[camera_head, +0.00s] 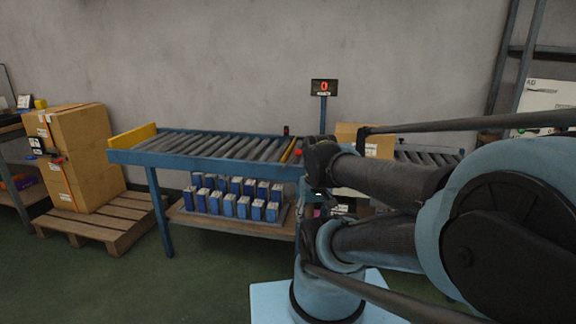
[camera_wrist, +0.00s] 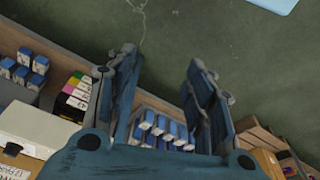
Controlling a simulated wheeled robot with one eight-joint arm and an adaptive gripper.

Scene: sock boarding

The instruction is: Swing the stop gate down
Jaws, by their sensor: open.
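In the head view a slim yellow bar (camera_head: 288,150) stands across the right end of the roller conveyor (camera_head: 215,147), with a red knob (camera_head: 298,152) beside it. This looks like the stop gate; its exact tilt is too small to tell. My dark arm links cover the conveyor just right of it. In the wrist view my gripper (camera_wrist: 161,60) is open, with two blue fingers apart and nothing between them. The wrist camera looks down past the fingers at the floor and shelf goods, and no gate shows there. I cannot make out my fingertips in the head view.
Several blue cartons (camera_head: 237,198) stand on the shelf under the conveyor. A yellow end stop (camera_head: 132,136) closes the left end. A red-lit display (camera_head: 323,87) stands behind. Stacked boxes (camera_head: 75,155) sit on a pallet (camera_head: 100,228) at left. Green floor (camera_head: 190,275) lies clear in front.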

